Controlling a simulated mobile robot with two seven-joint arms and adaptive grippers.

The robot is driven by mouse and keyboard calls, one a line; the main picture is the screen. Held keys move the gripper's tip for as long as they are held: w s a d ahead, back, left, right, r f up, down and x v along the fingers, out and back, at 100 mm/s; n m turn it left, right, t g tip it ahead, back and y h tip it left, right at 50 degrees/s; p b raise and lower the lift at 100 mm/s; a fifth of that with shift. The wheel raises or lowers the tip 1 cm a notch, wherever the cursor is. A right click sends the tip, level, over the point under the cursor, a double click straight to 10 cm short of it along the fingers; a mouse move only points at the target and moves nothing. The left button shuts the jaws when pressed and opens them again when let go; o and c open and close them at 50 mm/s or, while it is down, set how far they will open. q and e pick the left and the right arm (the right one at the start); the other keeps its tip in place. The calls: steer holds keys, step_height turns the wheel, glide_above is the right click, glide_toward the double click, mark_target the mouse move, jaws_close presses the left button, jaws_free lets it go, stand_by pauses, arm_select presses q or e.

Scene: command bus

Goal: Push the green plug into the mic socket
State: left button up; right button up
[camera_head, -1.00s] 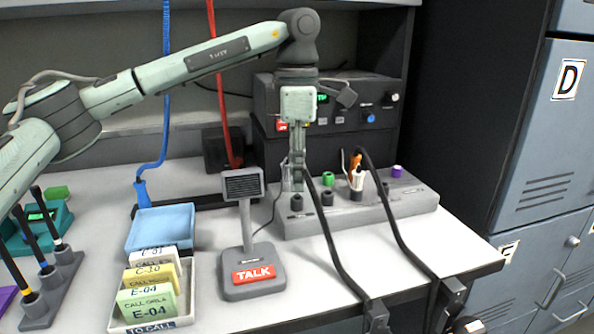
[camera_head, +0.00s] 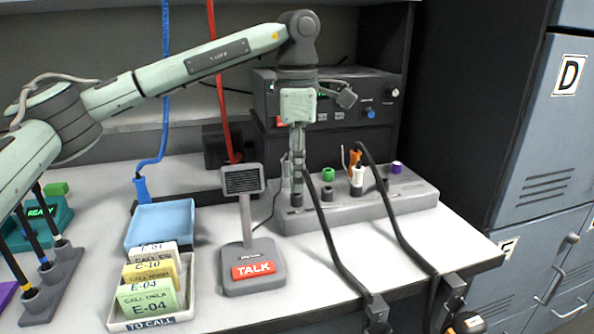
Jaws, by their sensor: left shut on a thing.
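My left gripper (camera_head: 297,178) points straight down over the left end of the grey socket strip (camera_head: 410,206). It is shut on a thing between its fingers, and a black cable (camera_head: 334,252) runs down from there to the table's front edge. The fingers hide the held plug, so I cannot see its colour. A dark socket (camera_head: 296,199) shows right below the fingertips; I cannot tell whether the plug touches it. A green ring-like piece (camera_head: 328,174) stands on the strip just right of the gripper. No mic label is readable. My right gripper is not in view.
An orange plug (camera_head: 355,157) with a black cable sits at a white collar (camera_head: 357,176). A purple piece (camera_head: 397,167) stands farther right. The TALK microphone stand (camera_head: 253,270) is left of the strip, beside a card tray (camera_head: 155,323). A radio unit (camera_head: 348,95) stands behind.

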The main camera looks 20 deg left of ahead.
arm_select(q)
steer(key=shift+f, duration=0.7)
stand_by(1.1)
steer(key=o, duration=1)
steer(key=shift+r+p, duration=1.85)
steer(key=shift+r, duration=1.05)
steer(key=shift+r+p, duration=0.6)
steer(key=shift+r, duration=0.6)
steer(key=shift+f, duration=0.1)
